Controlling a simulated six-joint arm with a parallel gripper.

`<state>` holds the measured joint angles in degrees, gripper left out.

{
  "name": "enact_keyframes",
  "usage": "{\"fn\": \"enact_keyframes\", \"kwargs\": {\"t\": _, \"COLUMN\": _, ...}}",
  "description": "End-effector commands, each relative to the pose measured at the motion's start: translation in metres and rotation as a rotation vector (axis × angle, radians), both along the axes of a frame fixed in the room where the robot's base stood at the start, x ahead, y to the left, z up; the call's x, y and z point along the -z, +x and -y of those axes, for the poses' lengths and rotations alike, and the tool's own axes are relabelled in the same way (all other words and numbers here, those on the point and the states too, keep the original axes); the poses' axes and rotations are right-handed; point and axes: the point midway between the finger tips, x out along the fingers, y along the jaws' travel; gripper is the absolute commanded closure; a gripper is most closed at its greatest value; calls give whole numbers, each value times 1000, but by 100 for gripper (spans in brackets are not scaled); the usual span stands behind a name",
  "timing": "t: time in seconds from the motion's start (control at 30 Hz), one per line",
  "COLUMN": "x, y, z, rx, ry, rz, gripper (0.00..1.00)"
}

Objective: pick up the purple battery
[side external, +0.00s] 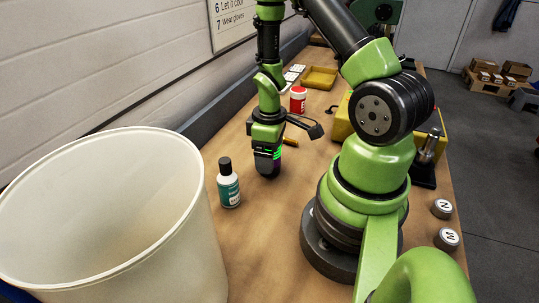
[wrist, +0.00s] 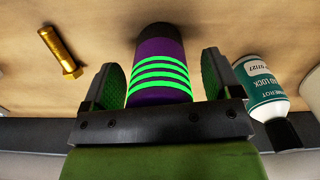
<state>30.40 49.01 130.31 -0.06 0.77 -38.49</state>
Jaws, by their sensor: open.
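The purple battery (wrist: 160,48) has bright green stripes and a dark end. In the wrist view it lies between the two fingers of my gripper (wrist: 161,72), which are open. A narrow gap shows at the right finger; the left finger is very close to the battery, and I cannot tell if it touches. In the side view my gripper (side external: 266,146) points down at the table around the battery, whose green stripes (side external: 277,153) and dark lower end show.
A white bottle with a teal label (side external: 228,188) stands close by. A brass bolt (wrist: 60,52) lies on the other side. A large white bin (side external: 105,225) fills the near left. A red-and-white jar (side external: 298,101) and yellow tray (side external: 320,78) are farther back.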

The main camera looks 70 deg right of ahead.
Motion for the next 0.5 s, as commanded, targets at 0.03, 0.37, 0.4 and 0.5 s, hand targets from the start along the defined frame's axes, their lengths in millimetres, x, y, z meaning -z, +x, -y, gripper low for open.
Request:
{"fn": "enact_keyframes", "kwargs": {"t": 0.03, "x": 0, "y": 0, "z": 0, "rx": 0, "ry": 0, "rz": 0, "gripper": 23}}
{"fn": "enact_keyframes", "kwargs": {"t": 0.37, "x": 0, "y": 0, "z": 0, "rx": 0, "ry": 0, "rz": 0, "gripper": 82}}
{"fn": "enact_keyframes", "kwargs": {"t": 0.4, "x": 0, "y": 0, "z": 0, "rx": 0, "ry": 0, "rz": 0, "gripper": 82}}
{"fn": "enact_keyframes", "kwargs": {"t": 0.5, "x": -1, "y": 0, "z": 0, "rx": 0, "ry": 0, "rz": 0, "gripper": 82}}
